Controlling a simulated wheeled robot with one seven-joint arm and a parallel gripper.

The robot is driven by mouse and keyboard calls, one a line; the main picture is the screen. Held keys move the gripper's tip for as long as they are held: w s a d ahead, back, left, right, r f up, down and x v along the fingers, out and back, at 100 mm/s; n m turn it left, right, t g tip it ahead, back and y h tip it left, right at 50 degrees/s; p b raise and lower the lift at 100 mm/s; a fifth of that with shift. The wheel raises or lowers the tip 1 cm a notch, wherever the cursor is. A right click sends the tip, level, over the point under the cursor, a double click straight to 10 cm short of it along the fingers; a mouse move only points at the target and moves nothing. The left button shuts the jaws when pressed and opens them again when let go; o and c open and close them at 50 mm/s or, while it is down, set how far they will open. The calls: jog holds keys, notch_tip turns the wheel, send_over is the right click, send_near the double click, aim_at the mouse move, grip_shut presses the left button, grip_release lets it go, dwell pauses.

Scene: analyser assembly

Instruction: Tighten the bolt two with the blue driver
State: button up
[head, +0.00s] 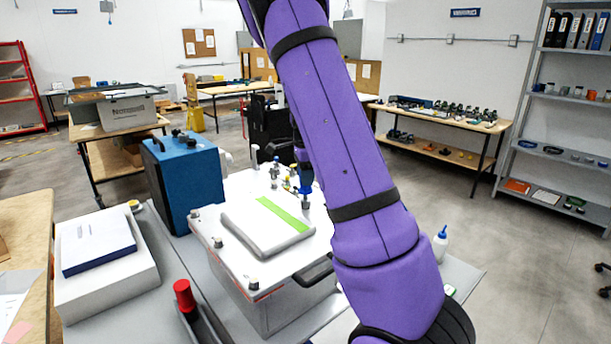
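A white analyser housing (262,290) stands on the grey table with a flat cover plate and a green-striped pad (270,230) on it. Grey knob-like bolts stand along the plate's near-left edge: one at the front (253,283), one in the middle (218,242) and one at the back (194,213). I cannot tell which is bolt two. A small upright blue piece (306,178), perhaps the blue driver, shows at the plate's back right, partly covered by my purple arm.
A blue box with a handle (184,182) stands behind the housing at left. A red-handled tool (184,296) stands upright in front left, beside a white box with a booklet (98,243). A white squeeze bottle (440,245) is right of my arm. Open floor lies to the right.

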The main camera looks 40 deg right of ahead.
grip_shut()
jog(key=shift+r, duration=3.05)
